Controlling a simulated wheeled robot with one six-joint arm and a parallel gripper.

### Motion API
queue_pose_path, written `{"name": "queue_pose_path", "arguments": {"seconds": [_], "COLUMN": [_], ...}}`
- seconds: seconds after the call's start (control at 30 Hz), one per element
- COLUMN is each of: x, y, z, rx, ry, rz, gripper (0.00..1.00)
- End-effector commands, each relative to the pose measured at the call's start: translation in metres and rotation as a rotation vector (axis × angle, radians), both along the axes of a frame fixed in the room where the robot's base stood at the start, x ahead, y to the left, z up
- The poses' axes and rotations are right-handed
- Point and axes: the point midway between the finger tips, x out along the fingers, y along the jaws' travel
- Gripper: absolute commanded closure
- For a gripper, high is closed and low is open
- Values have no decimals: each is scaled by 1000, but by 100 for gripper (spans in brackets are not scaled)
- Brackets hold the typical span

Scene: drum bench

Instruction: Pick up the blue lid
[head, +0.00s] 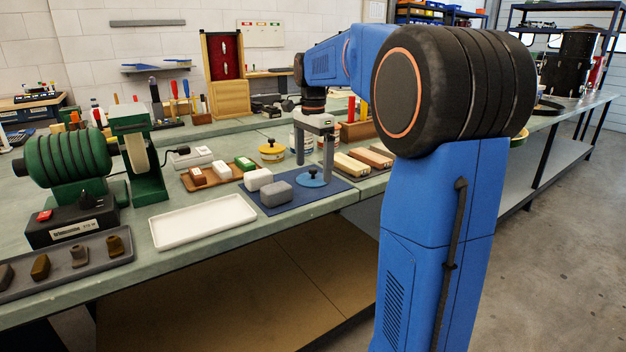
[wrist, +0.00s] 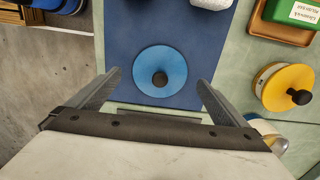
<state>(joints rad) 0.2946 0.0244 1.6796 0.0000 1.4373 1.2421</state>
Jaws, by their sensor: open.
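The blue lid (head: 313,179) is a flat disc with a dark round knob, lying on a dark blue mat (head: 285,207). In the wrist view the blue lid (wrist: 160,72) lies just beyond and between the two fingers, with its knob near the middle. My gripper (head: 314,165) points down over the lid with its fingers apart, one on each side of it. In the wrist view my gripper (wrist: 158,88) is open and empty. I cannot tell the exact height of the fingertips above the mat.
A grey block (head: 276,194) and a white block (head: 259,179) sit left of the lid. A yellow-lidded tin (head: 272,152) stands behind. Wooden blocks (head: 352,165) lie to the right. A white tray (head: 203,222) and a green grinder (head: 72,160) are further left.

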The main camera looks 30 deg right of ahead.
Motion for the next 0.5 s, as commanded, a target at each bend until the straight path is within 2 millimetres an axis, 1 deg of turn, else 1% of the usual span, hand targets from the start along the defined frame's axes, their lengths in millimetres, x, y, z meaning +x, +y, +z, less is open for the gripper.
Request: {"name": "queue_pose_path", "arguments": {"seconds": [0.03, 0.1, 0.2, 0.43, 0.47, 0.5], "x": [-1, 0, 0, 0, 0, 0], "y": [0, 0, 0, 0, 0, 0], "z": [-7, -14, -19, -20, -20, -20], "rx": [1, 0, 0, 0, 0, 0], "ry": [3, 1, 1, 1, 1, 1], "rz": [0, 0, 0, 0, 0, 0], "gripper": [2, 2, 2, 2, 6, 16]}}
